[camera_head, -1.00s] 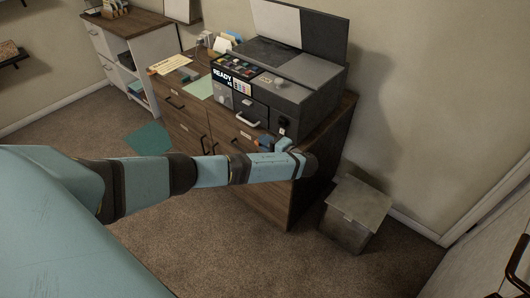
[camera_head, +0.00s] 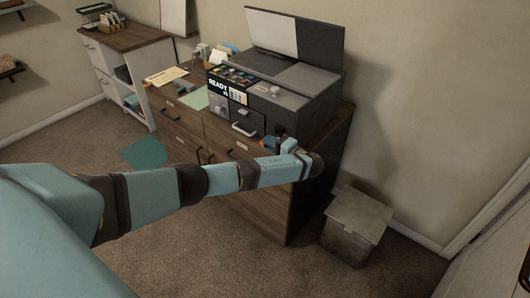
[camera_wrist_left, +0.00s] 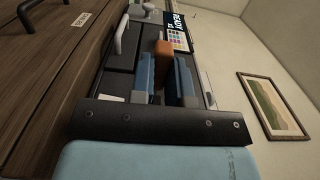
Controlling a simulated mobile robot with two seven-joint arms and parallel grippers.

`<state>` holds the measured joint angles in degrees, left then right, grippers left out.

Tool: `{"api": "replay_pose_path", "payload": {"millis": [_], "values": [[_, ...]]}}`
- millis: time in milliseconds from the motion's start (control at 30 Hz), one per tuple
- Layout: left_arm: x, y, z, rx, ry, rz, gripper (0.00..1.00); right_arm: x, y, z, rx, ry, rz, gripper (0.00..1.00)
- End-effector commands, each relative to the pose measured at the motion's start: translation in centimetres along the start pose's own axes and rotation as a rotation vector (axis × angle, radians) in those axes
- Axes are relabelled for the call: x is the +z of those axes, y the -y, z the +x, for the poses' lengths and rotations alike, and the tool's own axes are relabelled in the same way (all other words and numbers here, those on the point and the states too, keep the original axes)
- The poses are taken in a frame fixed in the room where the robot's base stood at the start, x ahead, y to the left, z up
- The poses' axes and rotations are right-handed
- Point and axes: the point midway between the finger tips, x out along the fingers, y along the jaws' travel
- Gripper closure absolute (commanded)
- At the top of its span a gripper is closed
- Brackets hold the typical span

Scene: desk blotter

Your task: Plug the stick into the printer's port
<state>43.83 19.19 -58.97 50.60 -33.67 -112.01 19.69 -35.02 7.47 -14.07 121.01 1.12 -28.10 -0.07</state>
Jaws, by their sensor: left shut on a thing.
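The dark grey printer (camera_head: 308,107) stands on a wooden cabinet, with a lit READY panel (camera_head: 229,91) on its front. My left gripper (camera_head: 270,143) is at the lower right of the printer's front. In the left wrist view, the two blue fingers of the left gripper (camera_wrist_left: 165,75) are shut on an orange stick (camera_wrist_left: 163,48), which points toward the printer front (camera_wrist_left: 122,50). The stick's far end and the port cannot be made out, so I cannot tell whether they touch. My right gripper is not in view.
The wooden cabinet (camera_head: 262,200) has drawers with dark handles. A grey bin (camera_head: 356,222) stands on the floor to its right. Papers (camera_head: 166,76) and a pale green sheet (camera_head: 195,99) lie left of the printer. A framed picture (camera_wrist_left: 273,105) hangs on the wall.

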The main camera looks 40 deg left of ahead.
Motion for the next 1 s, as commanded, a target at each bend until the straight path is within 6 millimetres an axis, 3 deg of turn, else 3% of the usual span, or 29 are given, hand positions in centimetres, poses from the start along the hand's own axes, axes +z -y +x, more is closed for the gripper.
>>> {"api": "replay_pose_path", "payload": {"millis": [300,1000], "values": [[-1.6,-0.1,0.0,0.0,0.0,-0.001,1.0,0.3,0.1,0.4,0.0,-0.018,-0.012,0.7],[-1.7,0.1,-0.1,0.002,0.0,0.001,1.0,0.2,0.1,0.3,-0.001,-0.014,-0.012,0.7]]}}
